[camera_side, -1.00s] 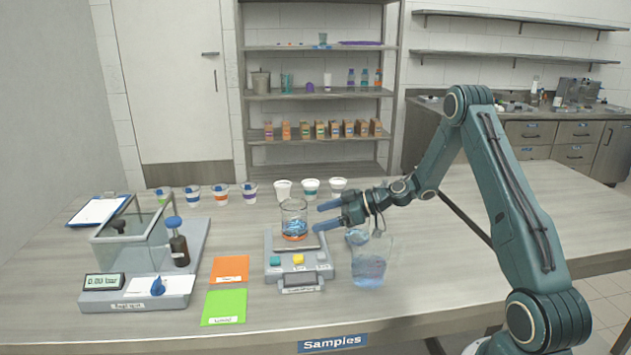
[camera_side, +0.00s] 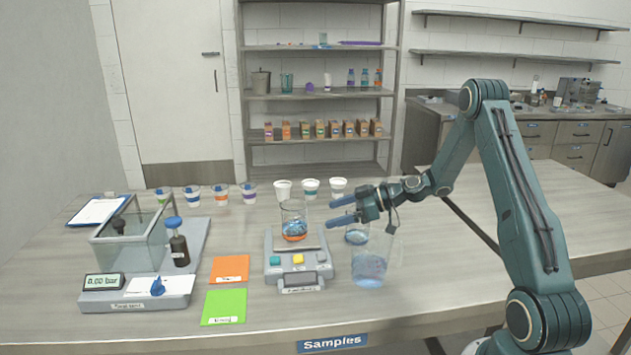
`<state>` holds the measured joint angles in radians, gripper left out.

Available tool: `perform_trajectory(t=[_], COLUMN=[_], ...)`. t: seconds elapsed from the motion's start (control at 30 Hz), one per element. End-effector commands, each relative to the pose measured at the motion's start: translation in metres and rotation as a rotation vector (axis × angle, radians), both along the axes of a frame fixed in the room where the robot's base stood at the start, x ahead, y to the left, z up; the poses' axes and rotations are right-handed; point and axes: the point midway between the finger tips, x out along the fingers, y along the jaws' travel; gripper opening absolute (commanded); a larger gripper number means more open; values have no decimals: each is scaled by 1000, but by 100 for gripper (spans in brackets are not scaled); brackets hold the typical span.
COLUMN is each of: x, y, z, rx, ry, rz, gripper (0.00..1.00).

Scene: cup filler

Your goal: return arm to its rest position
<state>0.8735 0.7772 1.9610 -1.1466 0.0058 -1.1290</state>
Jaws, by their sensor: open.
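My gripper (camera_side: 342,210) is open and empty, with its blue fingers pointing left. It hangs above the bench, just right of a glass beaker (camera_side: 293,210) and apart from it. The beaker holds blue and orange contents and stands upright on the small scale (camera_side: 297,262). A larger clear jug (camera_side: 369,267) with bluish contents stands below and right of my gripper. A small glass dish or beaker (camera_side: 357,236) with blue contents sits behind the jug, partly hidden by it.
A glass-walled balance (camera_side: 140,285) stands at the left, with a dark bottle (camera_side: 178,245) on it. Orange (camera_side: 230,268) and green (camera_side: 224,306) cards lie between it and the scale. Several cups stand in a row behind, including a white one (camera_side: 283,188). The bench right of the jug is clear.

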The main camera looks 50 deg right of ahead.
Motion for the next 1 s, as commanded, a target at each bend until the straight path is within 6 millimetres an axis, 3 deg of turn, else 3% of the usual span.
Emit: perform_trajectory(t=[0.23,0.47,0.77,1.0], x=[4,1,-22,-52], y=[13,45,97,132], z=[11,34,69,96], rx=[-23,-67,-146,-208], ry=[25,112,270,385], rz=[19,62,89,64], gripper=[83,83,83,83])
